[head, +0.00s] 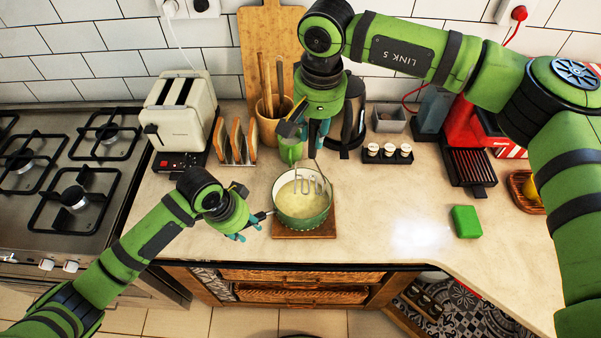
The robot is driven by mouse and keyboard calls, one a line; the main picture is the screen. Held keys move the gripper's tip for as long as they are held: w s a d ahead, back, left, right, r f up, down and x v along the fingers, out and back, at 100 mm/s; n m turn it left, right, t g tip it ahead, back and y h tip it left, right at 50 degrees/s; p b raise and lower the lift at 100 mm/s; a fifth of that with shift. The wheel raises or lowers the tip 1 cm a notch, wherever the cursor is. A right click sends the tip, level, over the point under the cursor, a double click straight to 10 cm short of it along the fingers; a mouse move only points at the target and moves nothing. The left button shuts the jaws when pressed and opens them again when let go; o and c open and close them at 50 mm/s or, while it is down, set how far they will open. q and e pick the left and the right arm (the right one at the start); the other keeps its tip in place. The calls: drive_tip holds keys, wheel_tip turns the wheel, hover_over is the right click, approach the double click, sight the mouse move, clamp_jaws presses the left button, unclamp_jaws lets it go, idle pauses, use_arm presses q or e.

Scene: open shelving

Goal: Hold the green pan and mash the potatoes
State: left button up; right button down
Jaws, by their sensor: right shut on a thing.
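The green pan (302,217) sits on a wooden board at the counter's front and holds pale yellow mashed potatoes (292,203). Its handle (262,214) points left toward my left gripper (245,229). The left fingers are at the handle's end; whether they are closed around it I cannot tell. My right gripper (304,131) is above and behind the pan, shut on the masher. The masher's wavy metal head (311,184) is over the pan opening, at about the potatoes' surface; exact contact is unclear. The masher's handle is mostly hidden by the gripper.
The wooden board (304,235) lies under the pan. Small jars (388,151) and a green block (466,221) are right. The stove (60,190) is left.

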idle(0.3)
use_arm(q)
drive_tip(key=v, duration=1.2)
